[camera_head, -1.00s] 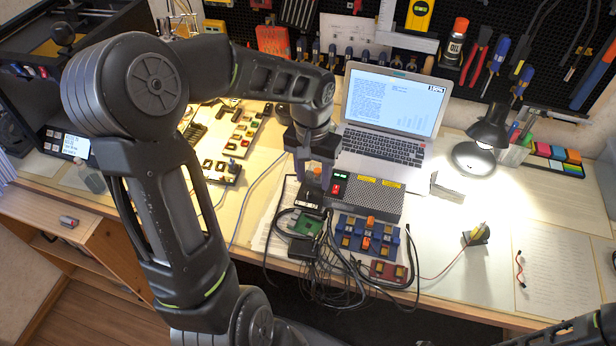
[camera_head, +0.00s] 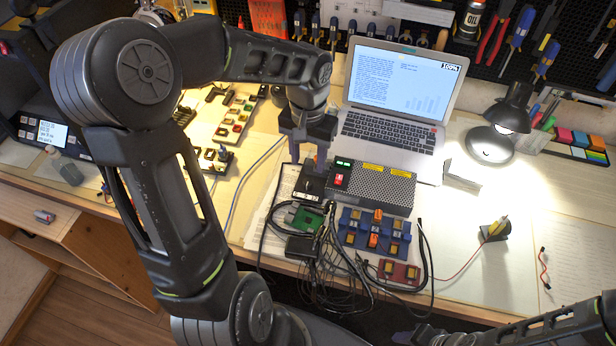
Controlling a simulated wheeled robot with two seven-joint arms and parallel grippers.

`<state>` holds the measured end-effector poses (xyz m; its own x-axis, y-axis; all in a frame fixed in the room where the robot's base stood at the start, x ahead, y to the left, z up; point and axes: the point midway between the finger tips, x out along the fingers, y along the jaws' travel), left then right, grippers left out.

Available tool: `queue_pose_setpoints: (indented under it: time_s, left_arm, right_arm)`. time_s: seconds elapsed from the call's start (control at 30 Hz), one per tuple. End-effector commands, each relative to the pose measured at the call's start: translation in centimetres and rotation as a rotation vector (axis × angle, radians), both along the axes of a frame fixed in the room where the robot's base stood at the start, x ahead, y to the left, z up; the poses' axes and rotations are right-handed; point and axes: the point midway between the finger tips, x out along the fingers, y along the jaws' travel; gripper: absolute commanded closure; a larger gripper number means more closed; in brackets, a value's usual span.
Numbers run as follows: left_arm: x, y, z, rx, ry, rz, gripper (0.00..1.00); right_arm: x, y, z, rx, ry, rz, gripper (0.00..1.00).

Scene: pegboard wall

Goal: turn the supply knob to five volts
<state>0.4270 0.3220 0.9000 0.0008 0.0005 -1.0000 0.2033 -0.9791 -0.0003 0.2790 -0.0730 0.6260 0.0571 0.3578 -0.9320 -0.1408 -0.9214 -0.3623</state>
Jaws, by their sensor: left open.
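The power supply (camera_head: 374,190) is a grey perforated box with yellow labels on top, lying on the bench in front of the laptop. Its left end has a small green display (camera_head: 343,163) and a red switch (camera_head: 339,180). My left gripper (camera_head: 308,163) points down just left of this end, open, its fingers close to the supply's left side. I cannot tell whether they touch anything. No knob can be clearly made out; the gripper covers part of that area. My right gripper (camera_head: 420,336) is partly visible at the bottom edge, and its jaws are unclear.
A black box (camera_head: 310,184) and a green circuit board (camera_head: 306,219) with tangled black cables lie left and in front of the supply. A blue module board (camera_head: 374,232) sits before it. The open laptop (camera_head: 398,105) stands behind. A lit lamp (camera_head: 503,125) stands right.

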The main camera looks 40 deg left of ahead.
Motion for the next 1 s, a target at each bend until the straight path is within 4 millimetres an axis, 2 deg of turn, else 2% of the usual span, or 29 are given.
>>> queue_pose_setpoints:
  time_s: [0.17,0.53,0.67,0.9,1.0]
  left_arm:
    - [-0.1,0.0,-1.6,-0.002,0.004,0.000,0.55]
    - [-0.1,0.0,-6.9,-0.002,0.004,0.001,0.55]
    - [0.0,0.0,-7.6,-0.001,0.002,0.000,0.55]
    - [0.0,0.0,-7.7,-0.001,0.001,0.000,0.55]
    - [0.0,0.0,-7.7,0.000,0.001,0.000,0.62]
  right_arm:
    - [0.0,0.0,0.1,0.000,0.000,0.000,0.61]
    - [0.0,0.0,0.3,0.000,0.000,0.000,0.61]
    - [0.0,0.0,0.3,0.000,0.000,0.000,0.61]
    - [0.0,0.0,0.3,0.000,0.000,0.000,0.61]
    - [0.0,0.0,0.3,0.000,0.000,0.000,0.61]
